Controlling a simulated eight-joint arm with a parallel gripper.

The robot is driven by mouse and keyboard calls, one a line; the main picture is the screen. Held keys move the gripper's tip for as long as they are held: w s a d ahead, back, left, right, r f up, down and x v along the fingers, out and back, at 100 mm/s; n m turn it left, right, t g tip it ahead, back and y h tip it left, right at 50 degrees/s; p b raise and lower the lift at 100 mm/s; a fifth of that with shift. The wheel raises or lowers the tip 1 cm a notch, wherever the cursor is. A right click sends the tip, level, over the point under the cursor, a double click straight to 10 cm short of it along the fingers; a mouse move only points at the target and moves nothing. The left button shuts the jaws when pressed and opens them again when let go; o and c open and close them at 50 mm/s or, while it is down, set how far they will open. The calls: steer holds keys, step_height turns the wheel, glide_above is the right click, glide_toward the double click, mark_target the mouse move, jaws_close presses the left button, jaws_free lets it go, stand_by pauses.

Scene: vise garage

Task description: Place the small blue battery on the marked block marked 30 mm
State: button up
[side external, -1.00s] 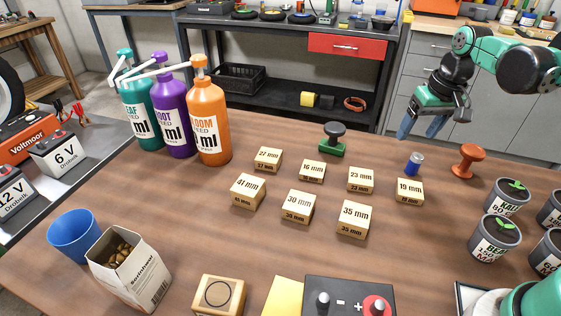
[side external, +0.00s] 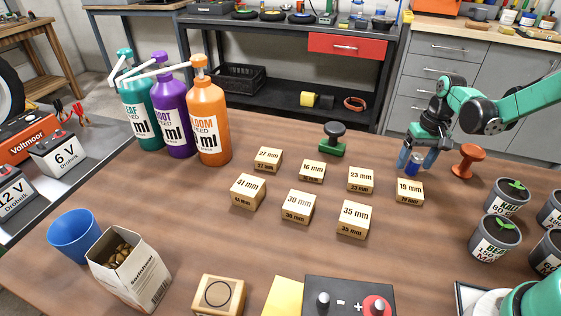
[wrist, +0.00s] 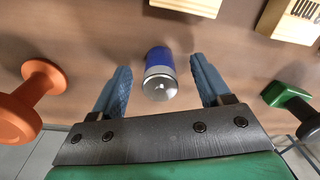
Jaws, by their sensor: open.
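The small blue battery (side external: 415,167) stands upright on the table at the right. It also shows in the wrist view (wrist: 159,68), blue with a silver end. My gripper (side external: 416,161) is open, with its blue fingers on either side of the battery. In the wrist view (wrist: 161,72) a gap shows between the battery and each finger. The wooden block marked 30 mm (side external: 298,208) lies left of my gripper, in the front row between the 41 mm and 35 mm blocks. Its top is bare.
An orange spool-shaped piece (side external: 467,162) stands close to the right of my gripper. The 19 mm block (side external: 409,192) is just in front of the battery. A green and black piece (side external: 333,140) stands to the left. Potted seedlings (side external: 494,238) are at the right edge.

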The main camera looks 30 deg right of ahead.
jaws_close()
steer(key=shift+r, duration=0.1)
